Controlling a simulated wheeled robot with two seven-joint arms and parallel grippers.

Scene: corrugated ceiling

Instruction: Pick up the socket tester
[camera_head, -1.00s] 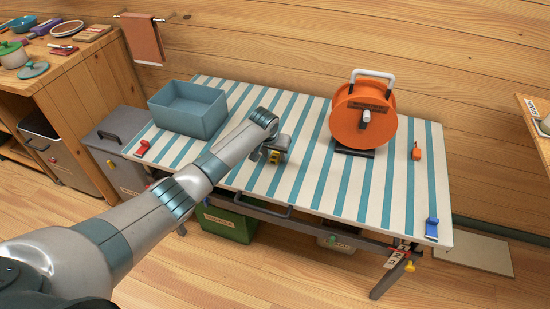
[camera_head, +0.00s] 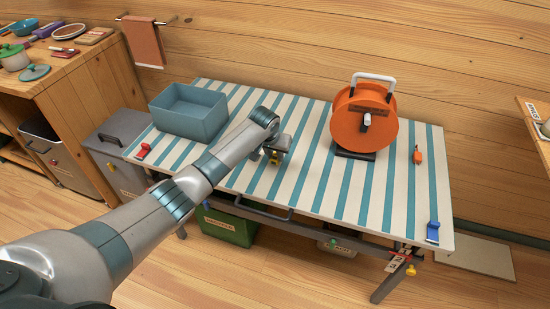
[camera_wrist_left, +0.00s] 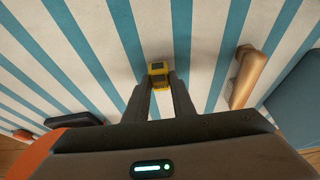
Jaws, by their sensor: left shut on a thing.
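The socket tester, a small yellow and black block (camera_wrist_left: 158,69), is between the two dark fingertips of my left gripper (camera_wrist_left: 158,84) in the left wrist view. My left gripper (camera_head: 273,156) is shut on it over the middle of the striped table (camera_head: 310,185). In the head view only a little yellow of the tester (camera_head: 275,160) shows under the gripper. I cannot tell surely whether it touches the tabletop. My right gripper is not in view.
A blue-grey box (camera_head: 188,112) stands at the table's back left, and an orange cable reel (camera_head: 362,122) at the back right. A wooden-coloured piece (camera_wrist_left: 248,76) lies beside the gripper. A small orange item (camera_head: 417,157), blue clamp (camera_head: 432,233) and red clamp (camera_head: 143,152) sit near the edges.

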